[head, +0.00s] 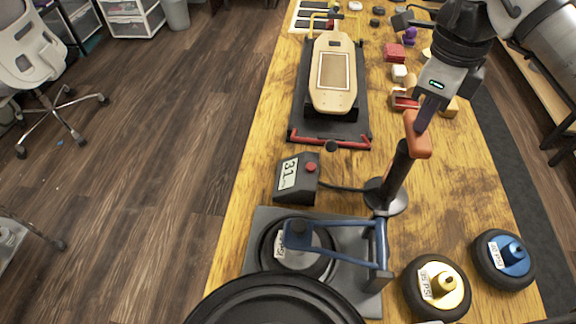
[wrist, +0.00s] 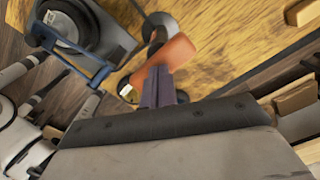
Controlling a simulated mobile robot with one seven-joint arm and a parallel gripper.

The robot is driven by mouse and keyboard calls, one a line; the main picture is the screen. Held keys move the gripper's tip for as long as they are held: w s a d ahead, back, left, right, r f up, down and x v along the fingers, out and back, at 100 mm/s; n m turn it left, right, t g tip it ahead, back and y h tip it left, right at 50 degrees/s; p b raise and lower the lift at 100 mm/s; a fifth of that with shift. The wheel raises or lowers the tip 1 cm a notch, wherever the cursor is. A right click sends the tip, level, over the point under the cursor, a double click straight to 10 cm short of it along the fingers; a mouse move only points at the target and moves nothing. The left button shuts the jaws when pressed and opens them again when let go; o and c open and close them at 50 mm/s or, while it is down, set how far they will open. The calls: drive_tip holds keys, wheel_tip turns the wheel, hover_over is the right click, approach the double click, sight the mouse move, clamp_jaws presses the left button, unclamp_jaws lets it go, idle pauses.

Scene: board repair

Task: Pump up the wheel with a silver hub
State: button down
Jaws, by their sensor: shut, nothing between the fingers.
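A black wheel (head: 268,248) with a white label lies on the grey plate (head: 262,216) of the pump stand. The black pump (head: 396,178) stands beside the plate with an orange handle (head: 417,146) on top. A gauge box (head: 296,180) with a red button reads what looks like 31. My gripper (head: 426,118) is shut and empty, its fingertips at the orange handle, seemingly touching it. The wrist view shows the fingers (wrist: 158,88) against the handle (wrist: 176,54).
A gold-hub wheel (head: 418,296) labelled 35 PSI and a blue-hub wheel (head: 490,272) stand at the front right. A wooden skateboard deck (head: 333,100) lies on a black stand behind. Small blocks, including a red one (head: 394,52), lie at the back right.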

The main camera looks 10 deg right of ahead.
drive_tip(key=shift+r+p, duration=1.85)
drive_tip(key=shift+r, duration=1.35)
drive_tip(key=shift+r, duration=0.1)
drive_tip(key=shift+r+p, duration=1.75)
drive_tip(key=shift+r, duration=0.65)
